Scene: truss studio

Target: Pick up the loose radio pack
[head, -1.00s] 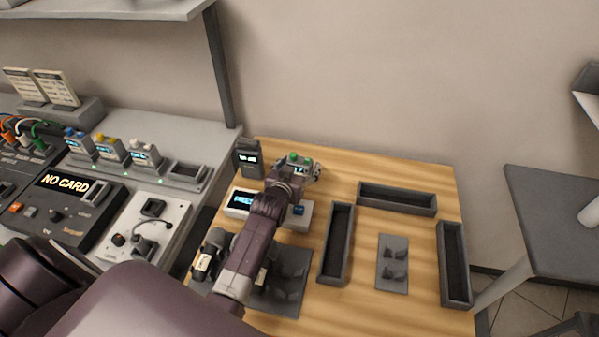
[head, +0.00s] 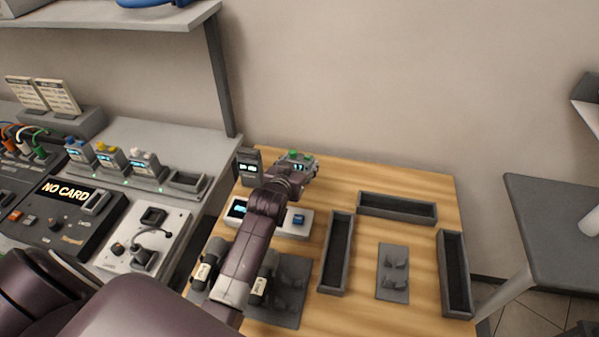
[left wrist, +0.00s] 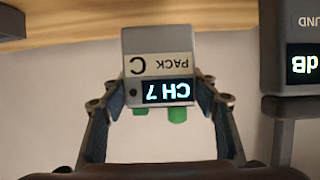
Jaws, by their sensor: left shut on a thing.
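The loose radio pack (left wrist: 158,66) is a small grey box with a "PACK C" label, a lit "CH 7" display and green knobs. In the left wrist view it appears upside down between the two fingers of my left gripper (left wrist: 160,100), which is shut on it. In the head view the pack (head: 296,158) shows at the far end of my left arm, over the back of the wooden table, partly hidden by the gripper (head: 297,172). I cannot tell exactly how high it is above the table. My right gripper is not in view.
A sound meter (head: 250,167) stands close left of the pack. A charging dock (head: 187,181) with several packs and an empty slot is on the grey desk. A white box with a blue button (head: 299,219), dark trays (head: 397,207) and a grey holder (head: 393,272) occupy the table (head: 415,285).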

